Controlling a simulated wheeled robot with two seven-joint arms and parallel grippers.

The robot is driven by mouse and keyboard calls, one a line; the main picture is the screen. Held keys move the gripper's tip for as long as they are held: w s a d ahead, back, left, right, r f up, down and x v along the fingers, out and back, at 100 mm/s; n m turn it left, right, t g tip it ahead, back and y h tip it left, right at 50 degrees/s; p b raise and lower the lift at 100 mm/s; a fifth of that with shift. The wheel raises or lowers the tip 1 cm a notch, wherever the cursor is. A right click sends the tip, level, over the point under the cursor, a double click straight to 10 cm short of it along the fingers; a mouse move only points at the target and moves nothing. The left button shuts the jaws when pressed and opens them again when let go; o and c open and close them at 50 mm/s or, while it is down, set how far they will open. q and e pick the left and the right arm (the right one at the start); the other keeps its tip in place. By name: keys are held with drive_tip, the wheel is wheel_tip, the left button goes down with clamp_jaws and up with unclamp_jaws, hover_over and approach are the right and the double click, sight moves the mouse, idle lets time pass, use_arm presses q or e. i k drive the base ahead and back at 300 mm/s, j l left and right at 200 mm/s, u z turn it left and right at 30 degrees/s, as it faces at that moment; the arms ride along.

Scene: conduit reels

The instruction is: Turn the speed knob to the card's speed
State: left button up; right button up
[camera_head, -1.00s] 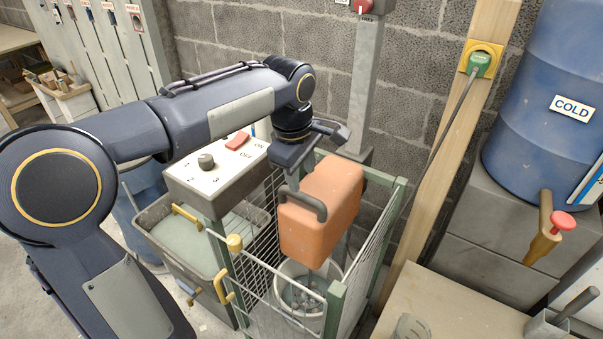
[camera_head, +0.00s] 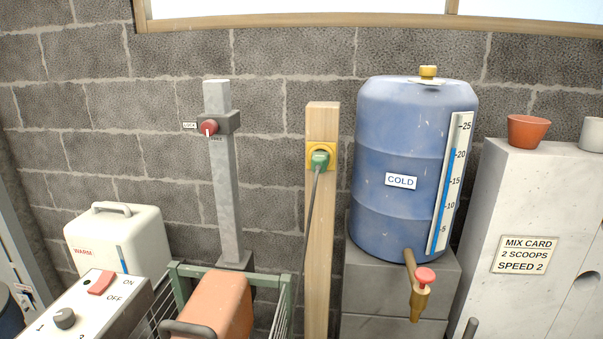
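The speed knob (camera_head: 64,318) is a dark grey knob on the sloped white top of a control box (camera_head: 120,299) at the lower left. Its number marks are mostly cut off by the bottom edge, and I cannot tell where it points. The mix card (camera_head: 525,255) on a pale cabinet at the right reads 2 SCOOPS, SPEED 2. Neither of my grippers is in view.
An orange-brown mixer body (camera_head: 218,305) stands right of the control box within a green frame (camera_head: 215,268). Behind are a white WARM container (camera_head: 118,236), a red lock switch (camera_head: 208,127) on a post, a green plug (camera_head: 319,159) and a blue COLD barrel (camera_head: 405,130).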

sight(64, 318)
drive_tip(key=z, duration=1.4)
drive_tip(key=u, duration=2.9)
